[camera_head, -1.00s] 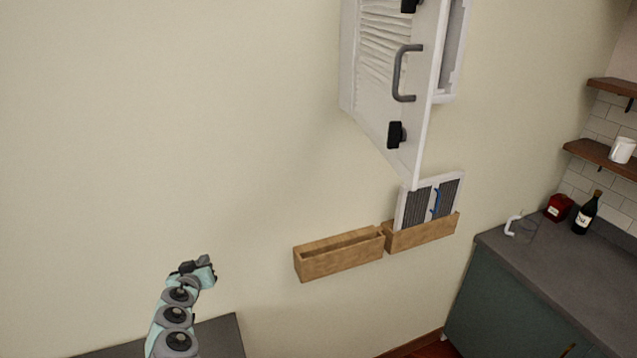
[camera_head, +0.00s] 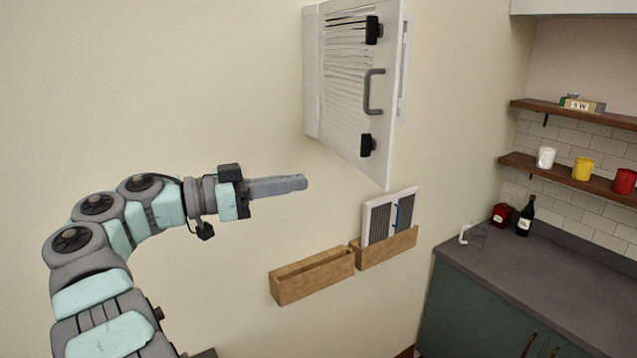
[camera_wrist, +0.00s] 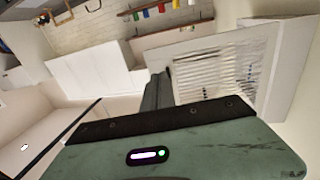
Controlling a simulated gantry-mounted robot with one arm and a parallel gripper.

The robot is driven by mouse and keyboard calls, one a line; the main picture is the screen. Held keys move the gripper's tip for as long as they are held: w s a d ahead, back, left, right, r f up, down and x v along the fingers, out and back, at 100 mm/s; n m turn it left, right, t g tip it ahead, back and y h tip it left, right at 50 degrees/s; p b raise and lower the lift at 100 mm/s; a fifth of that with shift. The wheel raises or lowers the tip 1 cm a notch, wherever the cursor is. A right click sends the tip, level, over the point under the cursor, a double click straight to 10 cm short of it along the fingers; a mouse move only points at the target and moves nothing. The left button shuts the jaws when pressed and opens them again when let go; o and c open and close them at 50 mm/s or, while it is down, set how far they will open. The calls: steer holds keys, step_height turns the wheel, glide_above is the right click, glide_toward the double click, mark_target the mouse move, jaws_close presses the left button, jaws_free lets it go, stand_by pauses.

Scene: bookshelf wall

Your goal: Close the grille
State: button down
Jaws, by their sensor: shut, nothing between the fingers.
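The white grille (camera_head: 345,60) is a hinged, slatted door on the wall, with a grey handle (camera_head: 368,92) and two black latches (camera_head: 373,30) along its right edge. It stands swung out from its white wall frame (camera_head: 403,65), a gap showing at the right. My gripper (camera_head: 303,182) is shut and empty, pointing right, below and left of the grille in the head view and apart from it. In the wrist view the grille's slats (camera_wrist: 215,75) show at the right, beyond my dark finger (camera_wrist: 157,92).
Below the grille, an empty wooden box (camera_head: 312,277) and a wooden box (camera_head: 388,248) holding a white-framed filter (camera_head: 378,222) hang on the wall. A counter (camera_head: 540,270) with a bottle (camera_head: 526,217) and shelves (camera_head: 580,176) with mugs are at the right.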

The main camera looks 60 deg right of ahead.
mark_target(375, 171)
steer(key=p+x, duration=0.2)
steer(key=x, duration=1)
steer(key=shift+s+d+r+p, duration=0.1)
steer(key=shift+d+p, duration=0.05)
steer(key=shift+p, duration=0.2)
steer(key=shift+s+d, duration=0.3)
steer(key=shift+d, duration=0.25)
